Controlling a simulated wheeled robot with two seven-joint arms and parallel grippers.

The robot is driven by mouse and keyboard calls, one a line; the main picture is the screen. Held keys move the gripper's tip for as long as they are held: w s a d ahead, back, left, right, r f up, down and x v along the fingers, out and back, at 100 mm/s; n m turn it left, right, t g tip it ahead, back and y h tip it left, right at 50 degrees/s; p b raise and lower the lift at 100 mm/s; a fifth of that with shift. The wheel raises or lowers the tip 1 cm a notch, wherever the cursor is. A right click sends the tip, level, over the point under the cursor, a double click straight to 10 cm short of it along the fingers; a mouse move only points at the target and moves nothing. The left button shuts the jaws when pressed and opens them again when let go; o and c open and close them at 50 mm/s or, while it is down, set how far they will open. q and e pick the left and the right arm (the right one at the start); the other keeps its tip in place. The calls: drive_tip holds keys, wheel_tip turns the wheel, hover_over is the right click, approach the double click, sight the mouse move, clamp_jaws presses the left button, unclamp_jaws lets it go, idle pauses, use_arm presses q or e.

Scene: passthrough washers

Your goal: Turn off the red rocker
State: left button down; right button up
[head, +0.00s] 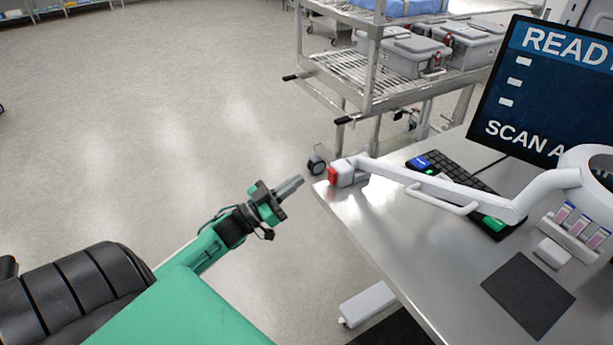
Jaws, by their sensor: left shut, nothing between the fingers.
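The red rocker (333,176) sits on the left face of a small white box at the far left corner of the steel table (400,235). My left gripper (300,181) is shut and empty. Its fingertips point right, toward the rocker, with a small gap in the picture between them. The fingers appear just off the table's left edge, over the floor. Which way the rocker is tipped is too small to tell. My right gripper is not in view.
A white jointed arm (440,185) reaches across the table from the box. Behind it are a keyboard (450,172) and a monitor (545,95) reading "READY". A metal cart (345,85) with grey bins stands behind the table. The floor at left is clear.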

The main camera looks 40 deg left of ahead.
use_arm(q)
drive_tip(key=shift+v, duration=0.85)
